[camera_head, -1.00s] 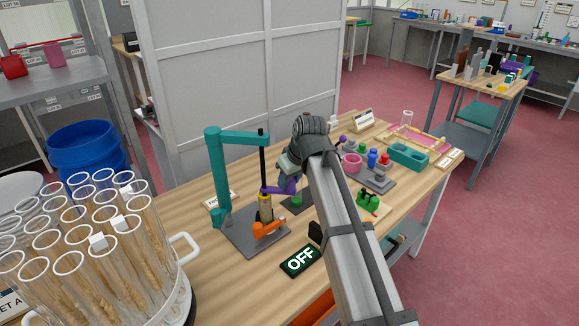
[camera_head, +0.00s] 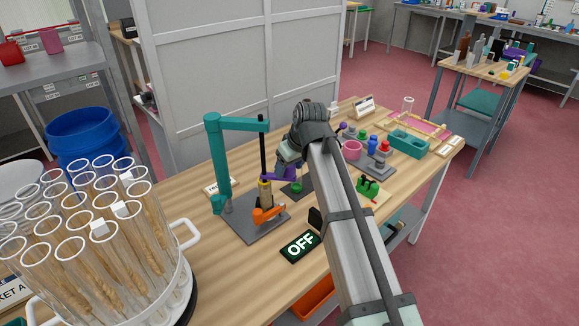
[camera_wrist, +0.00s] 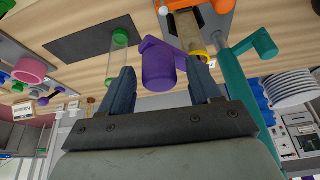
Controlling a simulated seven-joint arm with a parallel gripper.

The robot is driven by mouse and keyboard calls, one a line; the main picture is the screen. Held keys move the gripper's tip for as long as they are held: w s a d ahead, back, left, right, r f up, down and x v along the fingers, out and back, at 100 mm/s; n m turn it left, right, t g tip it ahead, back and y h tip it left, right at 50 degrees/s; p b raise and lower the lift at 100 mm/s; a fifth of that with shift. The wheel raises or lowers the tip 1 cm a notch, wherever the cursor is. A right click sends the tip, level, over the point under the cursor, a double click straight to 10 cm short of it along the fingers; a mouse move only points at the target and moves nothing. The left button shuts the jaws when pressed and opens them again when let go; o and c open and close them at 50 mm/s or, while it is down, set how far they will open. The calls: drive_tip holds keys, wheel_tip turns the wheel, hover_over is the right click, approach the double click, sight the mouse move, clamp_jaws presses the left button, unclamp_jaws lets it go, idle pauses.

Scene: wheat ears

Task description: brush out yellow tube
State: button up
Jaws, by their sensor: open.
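The yellow tube (camera_head: 264,188) stands upright in an orange clamp (camera_head: 267,214) on a grey base, below a black rod (camera_head: 263,146) hanging from a teal stand (camera_head: 217,160). In the wrist view the tube's yellow rim (camera_wrist: 197,54) shows just right of a purple cup-like part (camera_wrist: 160,68). An arm of the purple part reaches towards the tube. My gripper (camera_wrist: 162,84) is open, with the purple part between its fingers and a visible gap on each side. In the head view the purple part (camera_head: 283,172) shows beside the rod; my fingertips are mostly hidden there.
A clear tube with a green end (camera_wrist: 120,38) is beside the purple part. A rack of glass tubes with wheat ears (camera_head: 95,240) fills the left front. An OFF sign (camera_head: 300,247), a pink ring (camera_head: 351,150) and a teal tray (camera_head: 408,144) are on the bench.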

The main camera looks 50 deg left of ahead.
drive_tip(key=v, duration=1.3)
drive_tip(key=shift+d+r, duration=0.15)
drive_tip(key=shift+r, duration=0.1)
drive_tip(key=w, duration=0.5)
drive_tip(key=s+a+f+n, duration=0.1)
drive_tip(key=f+n, duration=0.1)
drive_tip(key=f, duration=0.2)
drive_tip(key=s+a+f+n+g, duration=0.1)
drive_tip(key=s+a+f+n, duration=0.1)
drive_tip(key=f, duration=0.2)
drive_tip(key=s+a+f+n+g, duration=0.1)
drive_tip(key=a+f+n, duration=0.1)
drive_tip(key=f, duration=0.2)
drive_tip(key=shift+s+a+f, duration=0.15)
drive_tip(key=shift+s+f, duration=0.1)
drive_tip(key=shift+f, duration=0.1)
clamp_jaws()
idle(0.7)
